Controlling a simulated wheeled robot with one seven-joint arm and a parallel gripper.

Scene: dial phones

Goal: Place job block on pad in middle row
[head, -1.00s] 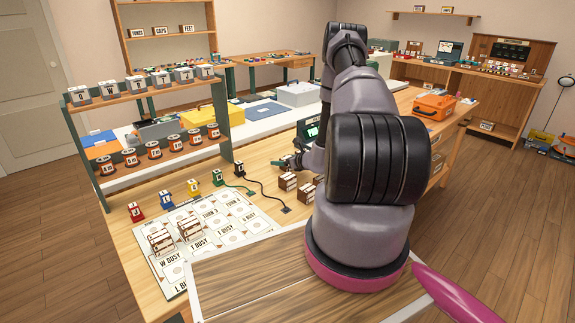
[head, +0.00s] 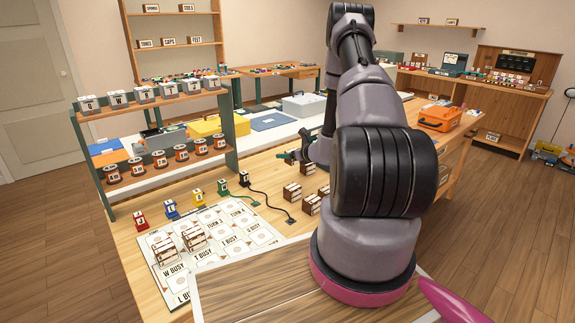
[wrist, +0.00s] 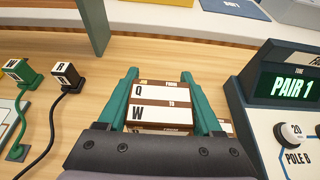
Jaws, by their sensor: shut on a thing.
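In the wrist view my gripper (wrist: 160,98) has its green fingers on both sides of a brown job block (wrist: 163,105) with white labels reading Q and W. It is shut on that block. The white board of printed pads (head: 240,236) lies at the front left, with readable labels such as TURN 3, T BUSY and W BUSY. Two job blocks (head: 194,238) stand on its left part.
More brown job blocks (head: 292,193) stand on the bench near my arm. Red, blue, yellow, green and black plugs (head: 170,209) line the board's far edge, some with cords. A two-tier rack (head: 150,103) stands behind. A PAIR 1 display unit (wrist: 290,88) is right of my gripper.

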